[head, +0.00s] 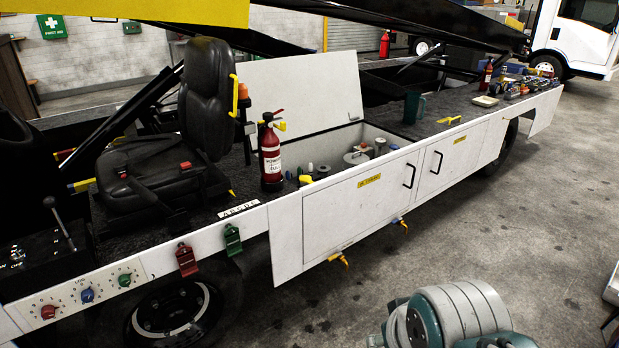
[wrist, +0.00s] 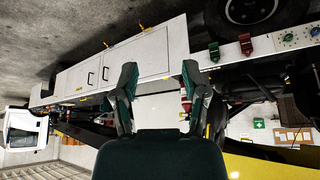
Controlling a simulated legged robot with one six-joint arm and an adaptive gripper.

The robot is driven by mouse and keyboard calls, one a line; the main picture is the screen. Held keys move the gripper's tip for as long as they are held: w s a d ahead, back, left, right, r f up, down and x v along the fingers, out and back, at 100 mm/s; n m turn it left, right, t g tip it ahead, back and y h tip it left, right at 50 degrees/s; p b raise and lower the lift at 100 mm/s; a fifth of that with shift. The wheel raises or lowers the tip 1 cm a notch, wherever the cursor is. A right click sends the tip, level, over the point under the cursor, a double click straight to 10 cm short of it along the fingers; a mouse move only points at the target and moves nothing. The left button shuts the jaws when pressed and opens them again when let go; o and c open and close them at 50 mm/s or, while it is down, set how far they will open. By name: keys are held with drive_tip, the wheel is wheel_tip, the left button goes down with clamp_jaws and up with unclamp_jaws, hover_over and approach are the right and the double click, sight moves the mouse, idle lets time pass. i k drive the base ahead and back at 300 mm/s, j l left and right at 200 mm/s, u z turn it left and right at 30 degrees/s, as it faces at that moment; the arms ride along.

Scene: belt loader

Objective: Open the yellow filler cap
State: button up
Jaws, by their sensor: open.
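A small yellow piece (head: 305,179), possibly the filler cap, shows at the near left edge of an open bay in the loader's deck. It is too small for me to tell its shape or whether it is shut. Inside the bay (head: 345,135) are several grey, white and blue fittings. A white lid (head: 305,90) stands raised behind it. My gripper (wrist: 160,72) is open and empty in the wrist view, which shows the loader upside down. A pale panel shows between its fingers, and I cannot make out the yellow piece there.
A red fire extinguisher (head: 270,152) stands just left of the bay, beside a black seat (head: 165,150). A green mug (head: 414,107) and several small items are on the deck at right. White side doors (head: 360,200) face open concrete floor (head: 530,220).

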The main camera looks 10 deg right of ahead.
sight(307, 179)
drive_tip(key=i+l+u, duration=0.1)
drive_tip(key=i+l, duration=0.2)
drive_tip(key=i, duration=0.45)
drive_tip(key=i+l+u, duration=0.1)
drive_tip(key=i+l, duration=0.3)
drive_tip(key=i, duration=0.3)
drive_tip(key=i+l+u, duration=0.15)
drive_tip(key=i+l, duration=0.3)
drive_tip(key=i, duration=0.25)
drive_tip(key=i+l+u, duration=0.1)
drive_tip(key=i+l, duration=0.4)
drive_tip(key=i, duration=0.2)
